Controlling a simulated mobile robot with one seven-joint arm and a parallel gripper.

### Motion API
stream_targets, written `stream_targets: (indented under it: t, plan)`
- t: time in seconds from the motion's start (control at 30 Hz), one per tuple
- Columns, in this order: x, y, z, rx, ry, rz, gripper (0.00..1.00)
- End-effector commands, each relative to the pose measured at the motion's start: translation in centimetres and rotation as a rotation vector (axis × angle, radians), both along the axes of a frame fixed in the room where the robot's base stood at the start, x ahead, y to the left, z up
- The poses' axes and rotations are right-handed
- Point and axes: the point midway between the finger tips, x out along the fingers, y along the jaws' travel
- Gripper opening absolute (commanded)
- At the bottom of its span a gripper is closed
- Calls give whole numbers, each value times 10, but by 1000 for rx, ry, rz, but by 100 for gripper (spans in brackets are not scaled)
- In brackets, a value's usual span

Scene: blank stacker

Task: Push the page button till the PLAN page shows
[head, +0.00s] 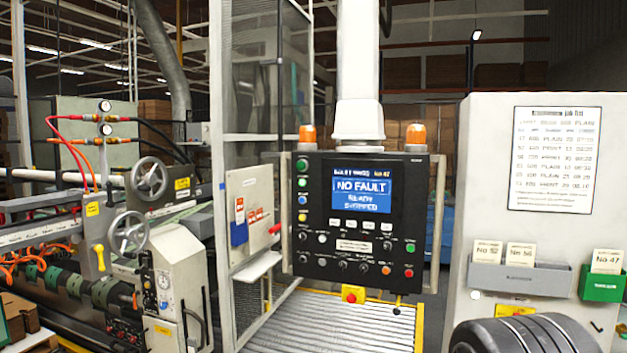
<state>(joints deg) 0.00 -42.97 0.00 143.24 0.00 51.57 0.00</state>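The control panel (397,190) is a black box hanging under a white column in the middle of the head view. Its blue screen (361,188) reads NO FAULT in large letters, with smaller lines that seem to say READY and STOPPED. A row of pale keys (349,224) lies just under the screen. Several coloured buttons (302,182) run down the panel's left side, and black knobs sit lower down. I cannot tell which one is the page button, as the labels are too small.
A yellow-based red stop button (353,294) hangs below the panel, above a slatted roller bed (330,325). A mesh guard frame (222,200) stands left. A white cabinet (485,180) with a job list (554,160) and card holders (521,277) stands right.

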Motion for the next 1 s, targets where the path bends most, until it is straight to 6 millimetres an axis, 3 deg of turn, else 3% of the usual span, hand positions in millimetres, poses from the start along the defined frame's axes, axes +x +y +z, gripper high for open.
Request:
stream_targets:
  t: [0.47,0.67,1.0]
  plan:
    - [0,0,0,0,0,0,31]
    - [0,0,0,0,0,0,0]
    - [0,0,0,0,0,0,0]
